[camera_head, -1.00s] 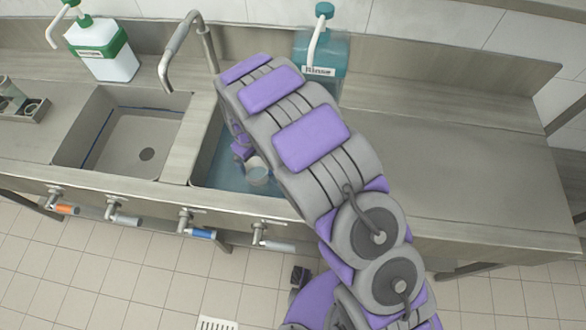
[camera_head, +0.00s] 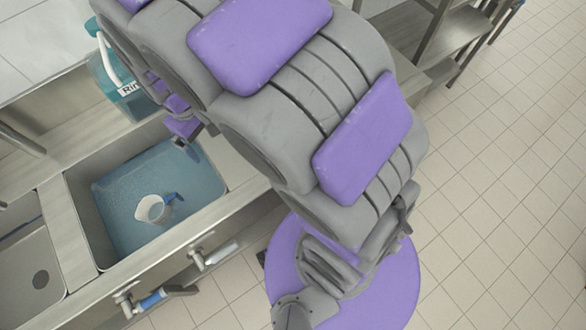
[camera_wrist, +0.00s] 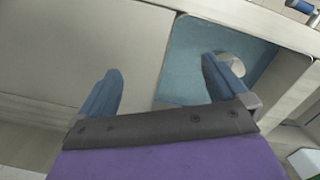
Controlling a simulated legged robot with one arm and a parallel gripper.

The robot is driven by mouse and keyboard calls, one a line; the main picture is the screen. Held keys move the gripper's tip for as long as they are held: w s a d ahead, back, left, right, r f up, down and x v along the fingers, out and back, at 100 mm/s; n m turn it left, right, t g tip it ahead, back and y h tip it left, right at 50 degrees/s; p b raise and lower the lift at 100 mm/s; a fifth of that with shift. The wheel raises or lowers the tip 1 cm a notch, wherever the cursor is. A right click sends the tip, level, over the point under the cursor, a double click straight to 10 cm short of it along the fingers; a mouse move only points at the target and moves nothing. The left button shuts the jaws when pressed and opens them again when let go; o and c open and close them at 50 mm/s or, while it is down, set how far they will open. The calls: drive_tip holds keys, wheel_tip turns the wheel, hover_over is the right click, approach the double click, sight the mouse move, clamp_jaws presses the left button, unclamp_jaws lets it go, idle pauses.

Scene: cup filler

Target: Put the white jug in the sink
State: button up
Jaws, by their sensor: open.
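The white jug (camera_head: 152,209) stands in the water-filled sink basin (camera_head: 84,214), near its front wall in the head view. Its blue handle points right. In the wrist view the jug (camera_wrist: 232,63) is partly hidden behind one finger, and the sink's blue water (camera_wrist: 190,60) lies beyond. My gripper (camera_wrist: 160,90) is open with nothing between its fingers. The fingers point toward the counter and the basin's edge, apart from the jug. In the head view my gripper (camera_head: 182,140) is partly hidden by my arm, above the basin's back right side.
An empty second basin (camera_head: 25,255) lies to the left. A blue-green "Rinse" bottle (camera_head: 125,85) stands behind the sink. Taps (camera_head: 205,256) stick out along the front edge. A metal shelf (camera_head: 465,25) stands at the back right. The tiled floor (camera_head: 500,200) at right is clear.

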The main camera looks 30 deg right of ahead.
drive_tip(key=s+d+r+m, duration=0.3)
drive_tip(key=s+d, duration=0.3)
drive_tip(key=s, duration=0.4)
drive_tip(key=s+d+r+m+g, duration=0.1)
drive_tip(key=s+d+r+m, duration=0.2)
drive_tip(key=s+d, duration=0.4)
drive_tip(key=s+r, duration=0.1)
drive_tip(key=s, duration=0.3)
drive_tip(key=shift+s+y, duration=0.25)
drive_tip(key=shift+y, duration=0.05)
drive_tip(key=shift+r, duration=0.1)
